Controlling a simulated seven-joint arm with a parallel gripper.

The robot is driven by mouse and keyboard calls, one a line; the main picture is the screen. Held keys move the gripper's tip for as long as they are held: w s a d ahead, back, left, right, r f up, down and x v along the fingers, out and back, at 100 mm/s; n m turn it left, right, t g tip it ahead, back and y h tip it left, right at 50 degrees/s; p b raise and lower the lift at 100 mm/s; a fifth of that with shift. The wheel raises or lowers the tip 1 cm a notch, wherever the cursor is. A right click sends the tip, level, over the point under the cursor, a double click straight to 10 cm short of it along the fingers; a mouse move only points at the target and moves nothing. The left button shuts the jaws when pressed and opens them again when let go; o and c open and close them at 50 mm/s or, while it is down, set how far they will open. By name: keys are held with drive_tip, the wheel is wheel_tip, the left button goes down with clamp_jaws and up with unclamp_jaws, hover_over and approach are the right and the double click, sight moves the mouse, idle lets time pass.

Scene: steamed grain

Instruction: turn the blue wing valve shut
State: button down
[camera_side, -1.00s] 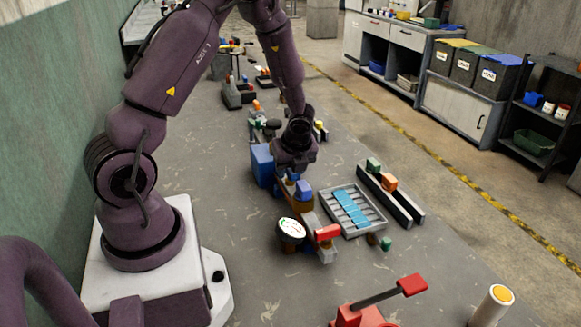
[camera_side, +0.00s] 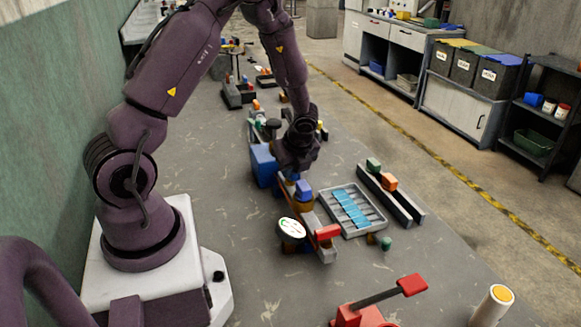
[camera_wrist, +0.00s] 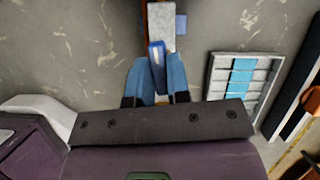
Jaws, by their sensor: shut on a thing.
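The blue wing valve (camera_wrist: 157,66) shows in the wrist view as an upright blue wing between my two blue fingers. My gripper (camera_wrist: 157,84) is shut on it, with one finger on each side. The lower part of the valve is hidden by the fingers and the gripper body. In the side view my gripper body (camera_side: 296,155) hangs low over the far part of the valve rail (camera_side: 322,246), and the grip is hidden there.
A slotted grey tray (camera_side: 363,226) with blue strips lies right of the rail. A round white-faced gauge (camera_side: 291,229) and a red handle (camera_side: 327,232) are at the rail's near end. A blue box (camera_side: 263,165) stands close left of my gripper. Open tabletop lies at the front left.

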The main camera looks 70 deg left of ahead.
drive_tip(key=n+g, duration=0.1)
drive_tip(key=n, duration=0.3)
drive_tip(key=shift+g, duration=0.3)
drive_tip(key=n+g+h, duration=0.1)
drive_tip(key=n, duration=0.3)
drive_tip(key=shift+w+a, duration=0.1)
drive_tip(key=shift+a, duration=0.05)
drive_tip(key=n+g+h, duration=0.1)
drive_tip(key=n, duration=0.3)
drive_tip(key=shift+h, duration=0.4)
drive_tip(key=shift+a+n+h, duration=0.1)
drive_tip(key=shift+n+h, duration=0.7)
drive_tip(key=shift+n, duration=1.3)
drive_tip(key=c, duration=1.1)
unclamp_jaws()
drive_tip(key=shift+r, duration=0.1)
